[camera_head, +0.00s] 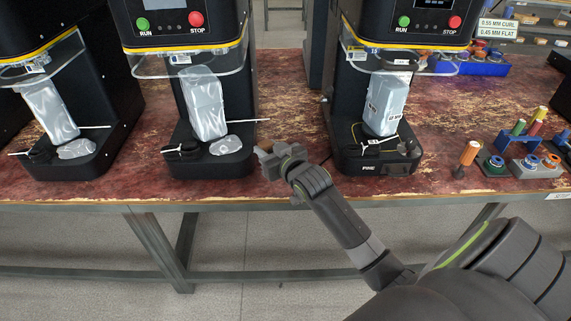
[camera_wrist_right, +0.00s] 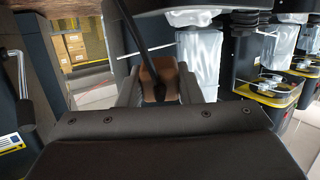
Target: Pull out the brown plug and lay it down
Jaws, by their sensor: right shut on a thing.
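My right gripper (camera_head: 268,160) is at the table's front edge, just right of the middle machine's base. In the right wrist view, its fingers (camera_wrist_right: 158,92) are shut on a brown plug (camera_wrist_right: 166,72). A dark rod or cord (camera_wrist_right: 136,30) runs from the top of that view down to the plug. My left gripper is not in view.
Three black seamers stand along the worn red table (camera_head: 285,110), including the middle one (camera_head: 240,90) and the right one (camera_head: 345,100). Gauges and small stands (camera_head: 522,168) fill the right end.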

